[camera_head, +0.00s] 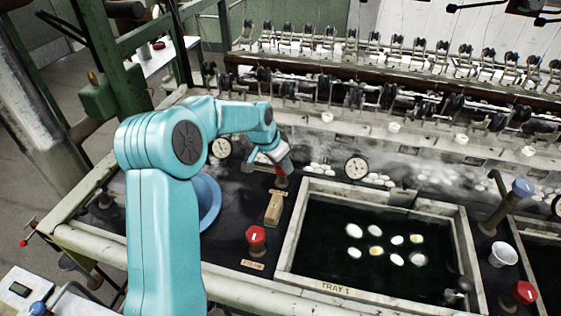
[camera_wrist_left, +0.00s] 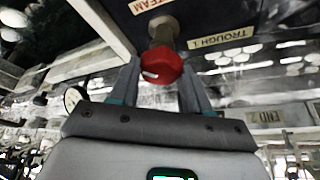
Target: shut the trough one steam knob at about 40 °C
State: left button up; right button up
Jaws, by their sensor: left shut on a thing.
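The trough one steam knob (camera_wrist_left: 162,67) is a red knob on a brass-coloured stem, beside labels reading STEAM and TROUGH 1 in the left wrist view. My left gripper (camera_wrist_left: 160,82) has one finger on each side of it and is shut on it. In the head view my left gripper (camera_head: 281,163) reaches down to the back edge of the dark counter, and mostly hides the knob. A round dial (camera_head: 357,167) stands to its right and another dial (camera_head: 221,147) to its left; their readings are too small to tell. My right gripper is not in view.
A basin labelled TRAY 1 (camera_head: 285,250) holds dark water with several pale cocoons. Another red knob (camera_head: 256,236) stands left of it, and one more (camera_head: 524,292) at the lower right. A wooden block (camera_head: 274,208) and a blue bowl (camera_head: 207,197) are near my arm. Steam drifts over the back trough.

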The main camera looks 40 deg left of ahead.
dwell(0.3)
pick_arm(q)
jog(key=o, duration=1.1)
jog(key=shift+c, duration=0.2)
jog(key=v, duration=1.6)
jog(key=shift+s+r+b, duration=0.15)
jog(key=shift+r+b, duration=0.05)
jog(key=shift+b, duration=0.1)
